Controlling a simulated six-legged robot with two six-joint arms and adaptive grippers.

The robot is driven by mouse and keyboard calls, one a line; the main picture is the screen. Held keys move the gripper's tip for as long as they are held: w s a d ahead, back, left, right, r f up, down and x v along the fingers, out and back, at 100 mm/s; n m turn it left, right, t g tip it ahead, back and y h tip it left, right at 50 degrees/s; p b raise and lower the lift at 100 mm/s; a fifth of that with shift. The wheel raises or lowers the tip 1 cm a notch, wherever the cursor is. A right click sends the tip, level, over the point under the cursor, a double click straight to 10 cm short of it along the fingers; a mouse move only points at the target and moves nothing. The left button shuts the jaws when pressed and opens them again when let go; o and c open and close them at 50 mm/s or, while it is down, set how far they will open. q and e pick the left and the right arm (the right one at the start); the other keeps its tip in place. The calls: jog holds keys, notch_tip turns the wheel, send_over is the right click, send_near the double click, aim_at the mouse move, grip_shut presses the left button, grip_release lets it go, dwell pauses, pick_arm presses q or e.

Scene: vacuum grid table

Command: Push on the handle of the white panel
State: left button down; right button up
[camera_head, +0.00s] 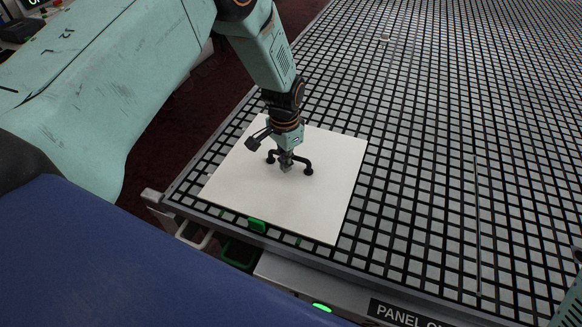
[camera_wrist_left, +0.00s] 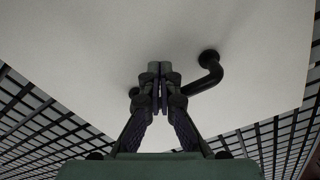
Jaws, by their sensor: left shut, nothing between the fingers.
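The white panel (camera_head: 258,188) lies flat on the grid table near its front left corner. Its black handle (camera_head: 307,166) stands up from the middle of the panel. My left gripper (camera_head: 286,166) is shut and empty, pointing down at the middle of the handle. In the left wrist view the shut fingers (camera_wrist_left: 161,88) cover the middle of the handle (camera_wrist_left: 209,72), whose right end shows bent down to the panel (camera_wrist_left: 255,50). I cannot tell whether the fingertips touch the handle. At the right edge of the head view a bit of my right arm shows, but its gripper is not in view.
A green tab (camera_head: 257,225) sits at the panel's front edge. A green lit button (camera_head: 322,307) and a dark label (camera_head: 405,314) are on the table's front side.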

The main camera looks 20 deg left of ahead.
pick_arm(q)
jog(key=shift+s+p, duration=0.65)
jog(key=shift+s, duration=0.7)
jog(key=shift+w+r+p, duration=0.15)
jog(key=shift+r+p, duration=0.45)
jog(key=shift+r, duration=0.1)
jog(key=r+p, duration=0.2)
jog(key=r, duration=0.1)
jog(key=shift+s, duration=0.2)
notch_tip(320, 180, up, 4)
jog(key=p, duration=0.3)
jog(key=shift+f, duration=0.2)
jog(key=shift+w+f, duration=0.1)
jog(key=shift+w, duration=0.05)
